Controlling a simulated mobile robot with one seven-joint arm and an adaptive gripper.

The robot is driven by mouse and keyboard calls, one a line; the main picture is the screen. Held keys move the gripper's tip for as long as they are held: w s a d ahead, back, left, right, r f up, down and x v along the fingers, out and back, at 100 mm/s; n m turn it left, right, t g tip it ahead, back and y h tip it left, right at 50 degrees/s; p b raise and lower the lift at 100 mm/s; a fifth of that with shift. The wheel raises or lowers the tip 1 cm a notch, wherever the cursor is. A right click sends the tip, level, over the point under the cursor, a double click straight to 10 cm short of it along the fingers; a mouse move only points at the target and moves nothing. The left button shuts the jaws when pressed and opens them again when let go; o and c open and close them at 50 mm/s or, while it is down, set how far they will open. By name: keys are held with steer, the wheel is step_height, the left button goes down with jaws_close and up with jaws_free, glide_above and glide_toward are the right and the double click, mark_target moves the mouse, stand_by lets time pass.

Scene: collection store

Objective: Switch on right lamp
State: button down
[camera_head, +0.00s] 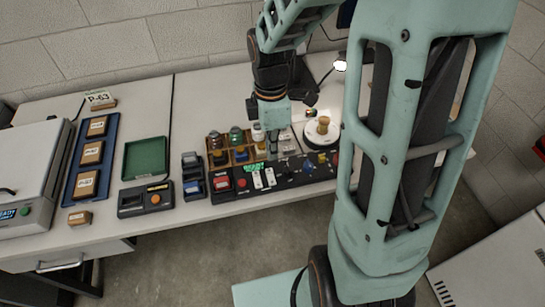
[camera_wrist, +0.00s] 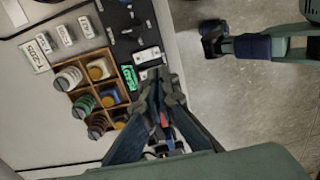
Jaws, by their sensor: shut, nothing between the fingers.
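My gripper (camera_head: 273,150) points down behind the panel, with closed fingers. In the wrist view my gripper's fingertips (camera_wrist: 161,76) are beside one white switch (camera_wrist: 152,73); I cannot tell whether they touch. A lamp head (camera_head: 340,65) shines bright white at the back right, partly behind my arm. I cannot tell which switch belongs to it. No other lamp is clearly visible.
A wooden box of jars (camera_head: 230,157) stands close behind the panel, near my gripper. A round white stand (camera_head: 322,131) holds a small tan object. A green tray (camera_head: 145,158) and blue tray (camera_head: 74,185) lie left. My arm hides the table's right side.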

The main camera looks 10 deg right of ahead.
step_height(320, 180, up, 2)
steer(key=shift+s+r, duration=0.15)
steer(key=shift+r, duration=0.05)
stand_by(0.5)
